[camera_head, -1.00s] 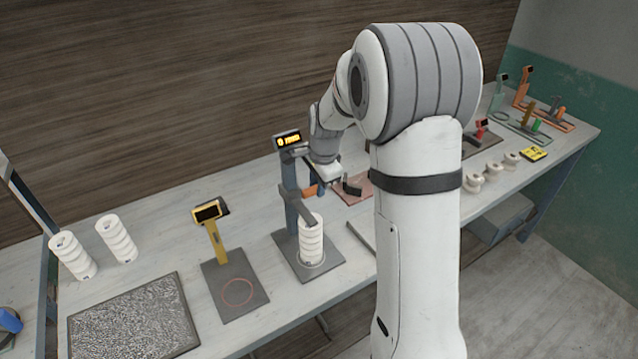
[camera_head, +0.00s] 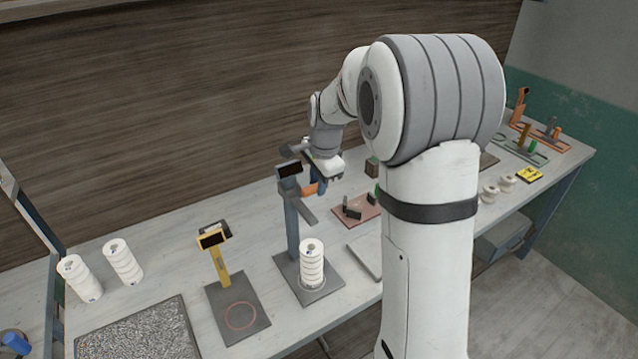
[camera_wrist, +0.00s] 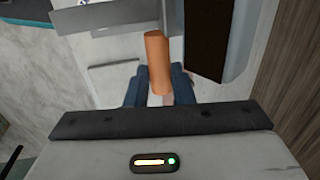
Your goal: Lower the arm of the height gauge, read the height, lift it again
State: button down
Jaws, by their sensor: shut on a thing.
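The height gauge has a blue-grey column (camera_head: 291,228) on a grey base plate (camera_head: 325,287). Its display (camera_head: 289,170) at the top looks dark. Its grey measuring arm (camera_head: 301,209) is raised, with a gap above the white ribbed piece (camera_head: 311,264), which stands upright on the plate. My gripper (camera_head: 318,186) is beside the upper column, shut on the orange handle (camera_head: 308,190) of the arm. In the wrist view the handle (camera_wrist: 158,50) lies between the two blue fingers of my gripper (camera_wrist: 158,88).
A yellow gauge (camera_head: 219,262) with a ringed plate stands to the left. Two white ribbed pieces (camera_head: 123,262) stand farther left behind a speckled tray (camera_head: 137,338). A reddish plate (camera_head: 357,210) with small dark parts and a grey slab (camera_head: 366,256) lie to the right.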

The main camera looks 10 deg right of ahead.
jog(key=shift+w+r, duration=0.15)
jog(key=shift+r, duration=0.2)
jog(key=c, duration=1.4)
grip_release()
jog(key=shift+c, duration=0.2)
jog(key=shift+o, duration=0.9)
jog(key=shift+f, duration=0.1)
notch_tip(320, 180, up, 8)
jog(key=s+b, duration=0.1)
jog(key=shift+s+d+f+b, duration=0.2)
jog(key=shift+s+d+b, duration=0.05)
jog(key=shift+s+b, duration=0.1)
jog(key=s+f+n+b, duration=0.1)
jog(key=s+f+n, duration=0.1)
jog(key=s+n, duration=0.5)
jog(key=s+f+n+t+b, duration=0.1)
jog(key=s+f+n, duration=0.2)
jog(key=s, duration=1.7)
jog(key=a+n, duration=0.1)
jog(key=n, duration=0.3)
jog(key=shift+s+f+h, duration=0.2)
jog(key=shift+f+h, duration=0.05)
jog(key=shift+h, duration=0.15)
